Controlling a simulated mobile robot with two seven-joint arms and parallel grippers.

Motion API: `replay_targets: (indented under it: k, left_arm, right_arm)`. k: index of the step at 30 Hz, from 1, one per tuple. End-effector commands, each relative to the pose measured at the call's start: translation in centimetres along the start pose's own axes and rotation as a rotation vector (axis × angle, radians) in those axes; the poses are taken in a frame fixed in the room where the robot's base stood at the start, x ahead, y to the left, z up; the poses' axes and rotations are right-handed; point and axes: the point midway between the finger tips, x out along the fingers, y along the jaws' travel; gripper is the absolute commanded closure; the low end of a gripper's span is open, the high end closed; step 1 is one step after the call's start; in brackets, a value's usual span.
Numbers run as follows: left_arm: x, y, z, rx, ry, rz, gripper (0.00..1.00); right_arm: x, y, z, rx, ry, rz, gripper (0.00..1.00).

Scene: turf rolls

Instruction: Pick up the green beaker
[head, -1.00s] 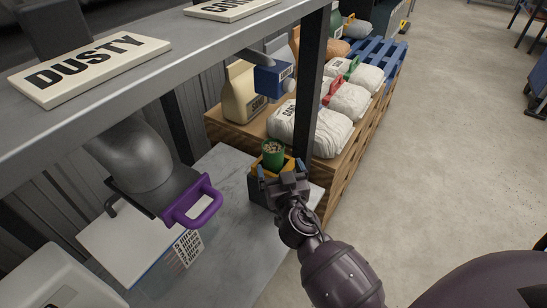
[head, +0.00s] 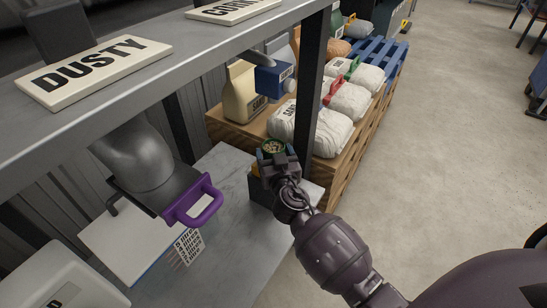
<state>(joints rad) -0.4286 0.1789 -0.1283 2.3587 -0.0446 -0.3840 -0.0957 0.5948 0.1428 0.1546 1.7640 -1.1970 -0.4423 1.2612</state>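The green beaker (head: 273,146) stands upright at the end of the grey bench; its rim and light, grainy contents show. Its lower part is hidden behind my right gripper (head: 275,154). The gripper is at the beaker's near side, with blue-tipped fingers at its left and right. I cannot tell whether the fingers touch the beaker or have closed on it. A dark box with a yellow-orange top (head: 258,182) is below the beaker, mostly covered by my gripper. My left gripper is not in view.
A metal shelf with a DUSTY sign (head: 95,72) overhangs the bench (head: 225,240). Its dark post (head: 313,75) stands close behind the beaker. A grey scoop with a purple handle (head: 195,203) is at left. White sacks (head: 318,128) lie on a wooden pallet behind.

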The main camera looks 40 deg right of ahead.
Motion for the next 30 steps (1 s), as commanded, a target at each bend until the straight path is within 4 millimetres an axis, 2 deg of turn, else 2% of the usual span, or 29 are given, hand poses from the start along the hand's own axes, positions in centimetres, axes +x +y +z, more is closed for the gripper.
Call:
replay_targets:
  k: [1, 6, 7, 13, 16, 22, 30]
  left_arm:
    - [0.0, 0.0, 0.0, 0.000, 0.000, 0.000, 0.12]
    - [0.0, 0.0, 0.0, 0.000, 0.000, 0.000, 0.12]
    - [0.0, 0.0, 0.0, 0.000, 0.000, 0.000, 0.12]
    - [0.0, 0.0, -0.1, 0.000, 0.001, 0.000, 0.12]
    - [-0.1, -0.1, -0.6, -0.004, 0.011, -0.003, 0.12]
    - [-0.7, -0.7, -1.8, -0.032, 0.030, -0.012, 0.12]
    - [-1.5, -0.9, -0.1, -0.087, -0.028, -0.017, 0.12]
  right_arm:
    - [0.0, 0.0, 0.0, 0.000, 0.000, 0.000, 0.35]
    - [0.0, 0.0, 0.0, 0.000, 0.000, 0.000, 0.61]
    - [0.0, 0.0, 0.0, 0.000, 0.001, 0.000, 0.64]
    - [0.0, 0.0, -0.1, 0.000, 0.001, 0.000, 0.64]
    - [0.0, 0.0, -0.9, 0.002, 0.004, 0.000, 0.64]
    - [0.2, -0.1, -4.8, 0.008, 0.016, 0.000, 0.64]
    - [0.1, -0.1, -9.2, 0.005, 0.013, 0.000, 0.64]
